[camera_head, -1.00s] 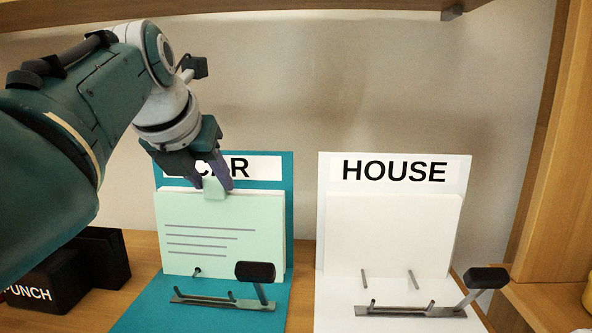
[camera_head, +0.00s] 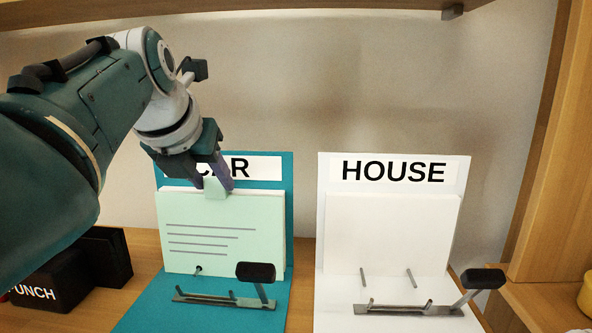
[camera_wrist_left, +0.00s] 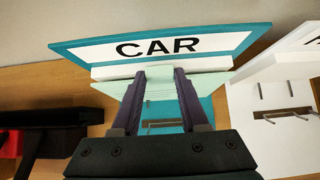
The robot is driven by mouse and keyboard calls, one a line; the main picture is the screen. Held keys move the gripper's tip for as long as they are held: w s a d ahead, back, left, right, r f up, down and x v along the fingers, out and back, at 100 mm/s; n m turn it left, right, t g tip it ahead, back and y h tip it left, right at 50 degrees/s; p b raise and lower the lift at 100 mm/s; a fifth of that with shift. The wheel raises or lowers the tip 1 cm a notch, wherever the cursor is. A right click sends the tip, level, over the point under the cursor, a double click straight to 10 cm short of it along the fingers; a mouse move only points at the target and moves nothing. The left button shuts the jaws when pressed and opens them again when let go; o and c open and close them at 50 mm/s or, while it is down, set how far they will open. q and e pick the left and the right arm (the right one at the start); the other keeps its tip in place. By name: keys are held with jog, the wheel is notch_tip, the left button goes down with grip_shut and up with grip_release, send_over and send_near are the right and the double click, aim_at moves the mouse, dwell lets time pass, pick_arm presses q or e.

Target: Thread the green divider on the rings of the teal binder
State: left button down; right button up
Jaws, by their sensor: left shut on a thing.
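The teal binder (camera_head: 286,220) stands open on the shelf, with a "CAR" label on its upright back cover; it also shows in the left wrist view (camera_wrist_left: 250,38). The pale green divider (camera_head: 220,255) is upright against the binder's back, over its white pages. A ring post (camera_head: 198,270) shows at the divider's lower edge. Whether the other ring passes through it cannot be told. My left gripper (camera_head: 215,187) is shut on the tab at the divider's top edge; its fingers show in the left wrist view (camera_wrist_left: 158,80). My right gripper is not in view.
A white "HOUSE" binder (camera_head: 466,200) with bare ring posts stands to the right. A lever with a black knob (camera_head: 256,272) rises from the teal binder's base. A black punch (camera_head: 50,290) sits at the left. A wooden upright (camera_head: 550,180) bounds the right side.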

pick_arm(q)
jog(key=shift+f, duration=0.2)
grip_release()
jog(key=shift+r, duration=0.15)
dwell(0.3)
notch_tip(320, 180, up, 8)
jog(key=p, duration=0.9)
